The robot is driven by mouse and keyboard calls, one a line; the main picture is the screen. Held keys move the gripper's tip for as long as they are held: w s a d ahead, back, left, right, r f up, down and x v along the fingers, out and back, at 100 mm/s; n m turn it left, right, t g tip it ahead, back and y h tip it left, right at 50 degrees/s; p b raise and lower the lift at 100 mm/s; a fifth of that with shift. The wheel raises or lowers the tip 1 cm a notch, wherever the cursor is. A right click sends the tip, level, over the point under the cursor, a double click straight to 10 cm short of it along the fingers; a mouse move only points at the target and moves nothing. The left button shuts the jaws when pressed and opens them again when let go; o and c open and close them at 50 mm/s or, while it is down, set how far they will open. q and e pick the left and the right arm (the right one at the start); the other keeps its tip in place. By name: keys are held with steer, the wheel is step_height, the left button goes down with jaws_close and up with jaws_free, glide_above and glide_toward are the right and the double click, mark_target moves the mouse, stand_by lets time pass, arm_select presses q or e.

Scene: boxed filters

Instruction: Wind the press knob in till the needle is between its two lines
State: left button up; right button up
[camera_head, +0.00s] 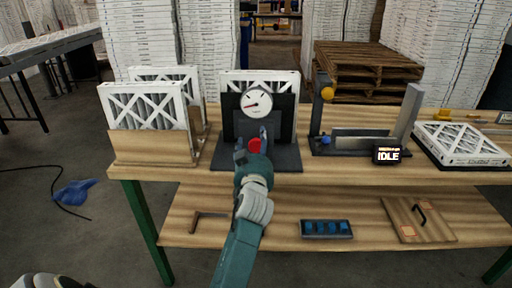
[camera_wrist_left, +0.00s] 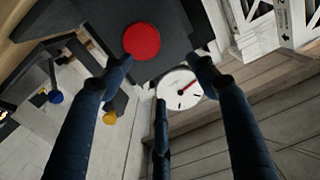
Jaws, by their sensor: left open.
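The red press knob (camera_head: 255,145) sits low on the front of a dark press (camera_head: 285,130) on the bench. It also shows as a red disc in the left wrist view (camera_wrist_left: 142,40). The round white gauge (camera_head: 258,103) is above the knob. Its red needle points left and slightly down in the head view. In the left wrist view the gauge (camera_wrist_left: 172,92) shows dark marks apart from the needle; which are the two lines I cannot tell. My left gripper (camera_head: 253,137) is open, fingers spread around the knob's front, not closed on it. My right gripper is not seen.
White filters stand in a wooden rack (camera_head: 155,147) left of the press. A fixture with a yellow knob (camera_head: 327,93), an IDLE display (camera_head: 387,155) and a flat filter (camera_head: 460,143) are to the right. The lower shelf holds a blue-celled tray (camera_head: 326,229) and a handled board (camera_head: 419,220).

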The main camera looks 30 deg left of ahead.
mark_target(256, 149)
arm_select(q)
steer(key=s+d+f+p, duration=0.1)
steer(key=s+d+f, duration=0.2)
steer(key=s+f, duration=0.2)
steer(key=p+x, duration=0.1)
steer(key=x, duration=0.4)
steer(key=p+x, duration=0.1)
steer(key=x, duration=0.4)
steer(key=shift+w+d+r, duration=0.1)
steer(key=shift+w+r, duration=0.15)
steer(key=shift+w, duration=0.05)
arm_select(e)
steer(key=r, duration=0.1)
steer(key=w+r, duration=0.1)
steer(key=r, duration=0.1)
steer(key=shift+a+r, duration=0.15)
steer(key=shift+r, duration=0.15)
arm_select(q)
steer(key=c, duration=1.2)
steer(key=shift+o, duration=0.2)
steer(key=shift+s+f+m, duration=0.1)
steer(key=shift+f+m, duration=0.1)
steer(key=shift+m, duration=0.4)
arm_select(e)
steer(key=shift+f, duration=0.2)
